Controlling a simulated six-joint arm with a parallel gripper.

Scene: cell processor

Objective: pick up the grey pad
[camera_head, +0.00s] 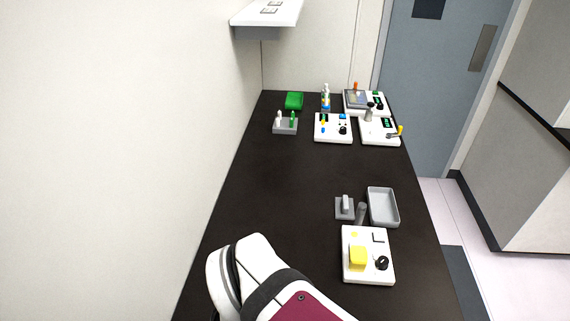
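A small flat grey square piece with a raised lighter grip (344,207) lies on the dark table, right of the middle; it looks like the grey pad. My white arm with a dark band and a maroon panel shows at the bottom of the view, nearer the camera than the pad. My gripper itself is not in view, so its fingers and anything in them cannot be seen.
A white device (350,275) with a yellow block (358,256) and black knob stands in front of the pad; a dark grey post (361,213) rises between them. Several white devices, a grey holder (285,127) and a green box (294,101) stand at the back. The table's middle is clear.

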